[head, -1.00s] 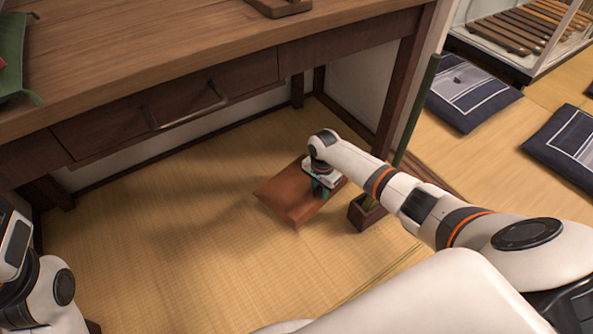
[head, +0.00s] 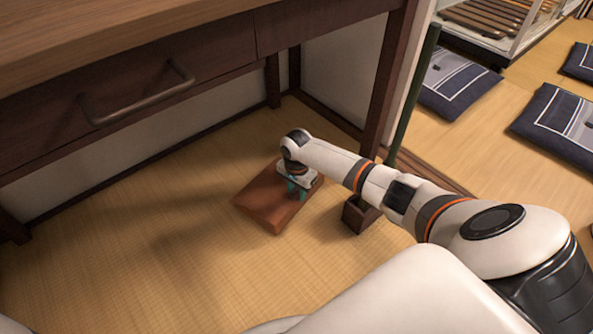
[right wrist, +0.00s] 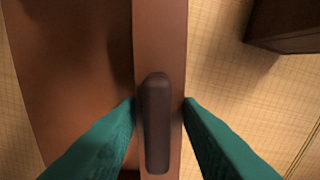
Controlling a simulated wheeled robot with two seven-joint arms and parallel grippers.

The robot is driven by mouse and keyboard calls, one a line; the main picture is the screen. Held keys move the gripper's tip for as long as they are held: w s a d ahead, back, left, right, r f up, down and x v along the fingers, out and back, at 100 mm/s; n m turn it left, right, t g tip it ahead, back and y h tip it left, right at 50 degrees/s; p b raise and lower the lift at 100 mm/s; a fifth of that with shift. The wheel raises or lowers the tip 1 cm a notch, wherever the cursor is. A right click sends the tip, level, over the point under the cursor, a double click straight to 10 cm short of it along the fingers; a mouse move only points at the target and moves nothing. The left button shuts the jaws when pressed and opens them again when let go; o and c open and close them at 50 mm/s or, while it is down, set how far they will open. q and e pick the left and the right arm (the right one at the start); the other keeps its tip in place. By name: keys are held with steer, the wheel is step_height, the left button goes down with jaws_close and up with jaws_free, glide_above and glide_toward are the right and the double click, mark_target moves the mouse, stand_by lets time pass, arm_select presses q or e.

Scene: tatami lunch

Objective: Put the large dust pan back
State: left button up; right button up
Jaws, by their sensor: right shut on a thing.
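The large dust pan (head: 262,206) is a reddish-brown flat pan on or just above the tatami floor, in front of the desk. I cannot tell whether it touches the floor. My right gripper (head: 298,190) reaches down to its right end and is shut on it. In the right wrist view, the teal fingers press on both sides of the pan's brown edge bar, with a dark rounded handle (right wrist: 157,125) between them. The pan's broad face (right wrist: 70,80) lies to the left. My left gripper is out of view.
A small dark wooden box (head: 358,216) stands on the floor just right of the pan, near a leaning green pole (head: 413,95). The wooden desk (head: 180,25) with a drawer overhangs behind. Blue cushions (head: 455,85) lie at right. Open tatami (head: 120,270) lies left.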

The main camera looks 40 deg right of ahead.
steer(key=shift+f+b, duration=0.55)
steer(key=shift+f, duration=0.4)
steer(key=shift+p, duration=0.35)
steer(key=shift+f+b, duration=0.3)
steer(key=shift+f, duration=1.05)
steer(key=o, duration=1.1)
steer(key=shift+c, duration=0.2)
